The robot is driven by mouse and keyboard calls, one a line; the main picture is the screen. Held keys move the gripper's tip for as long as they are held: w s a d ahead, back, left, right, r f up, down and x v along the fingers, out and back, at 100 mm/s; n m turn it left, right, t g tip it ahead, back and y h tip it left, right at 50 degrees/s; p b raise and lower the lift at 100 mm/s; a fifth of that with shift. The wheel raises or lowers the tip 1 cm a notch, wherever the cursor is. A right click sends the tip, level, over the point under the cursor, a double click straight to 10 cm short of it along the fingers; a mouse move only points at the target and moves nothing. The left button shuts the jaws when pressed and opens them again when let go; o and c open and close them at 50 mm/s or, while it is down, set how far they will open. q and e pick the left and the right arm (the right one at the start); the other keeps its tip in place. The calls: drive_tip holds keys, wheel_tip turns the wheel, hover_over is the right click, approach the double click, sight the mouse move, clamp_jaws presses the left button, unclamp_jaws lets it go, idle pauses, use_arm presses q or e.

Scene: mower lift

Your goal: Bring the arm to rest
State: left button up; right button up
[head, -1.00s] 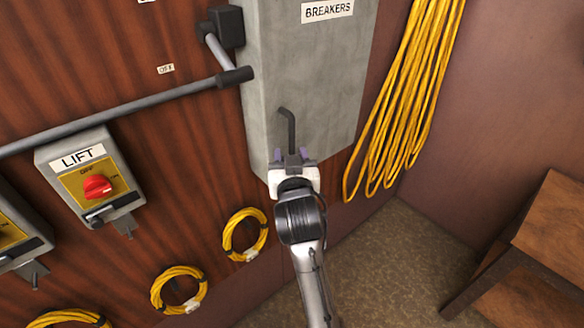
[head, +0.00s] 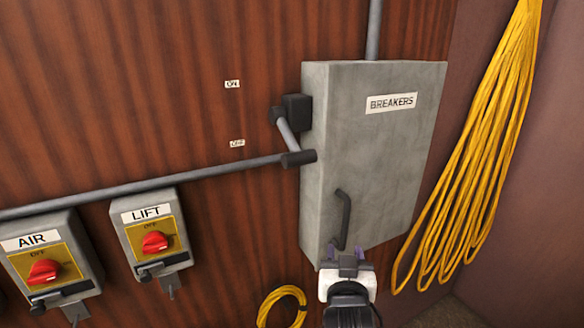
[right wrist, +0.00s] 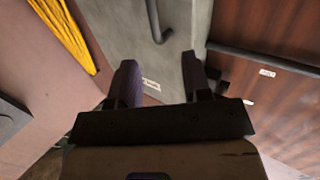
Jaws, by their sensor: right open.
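My right gripper (head: 346,260) is at the bottom of the head view, just in front of the lower part of the grey breaker box (head: 375,130). Its fingers are apart and empty in the right wrist view (right wrist: 157,85). The box's dark door handle (head: 342,218) is just above the fingertips in the head view; I cannot tell the exact gap. The handle also shows beyond the fingers in the right wrist view (right wrist: 156,22). The box door looks shut. My left gripper is not in view.
A lever (head: 286,132) on the box's left side points down near the OFF label (head: 237,143). LIFT (head: 155,241) and AIR (head: 44,271) switch boxes are at left, under a conduit (head: 150,186). Yellow cable (head: 475,165) hangs at right.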

drive_tip(key=s+d+f+n+g+y, duration=0.1)
drive_tip(key=s+d+f+g, duration=0.25)
drive_tip(key=s+f, duration=0.85)
drive_tip(key=s+d+f+n+g+y, duration=0.2)
drive_tip(key=s+f+g, duration=0.3)
drive_tip(key=s+f, duration=0.7)
drive_tip(key=s+d+f+n+g+y, duration=0.15)
drive_tip(key=s+f+g, duration=0.35)
drive_tip(key=s+f, duration=0.7)
drive_tip(key=w+p+v, duration=0.1)
drive_tip(key=p+v, duration=0.9)
drive_tip(key=w+a+r+p+v, duration=0.1)
drive_tip(key=w+p+v, duration=0.1)
drive_tip(key=p+v, duration=0.8)
drive_tip(key=shift+r+h, duration=0.35)
drive_tip(key=shift+r, duration=0.2)
drive_tip(key=shift+m, duration=0.25)
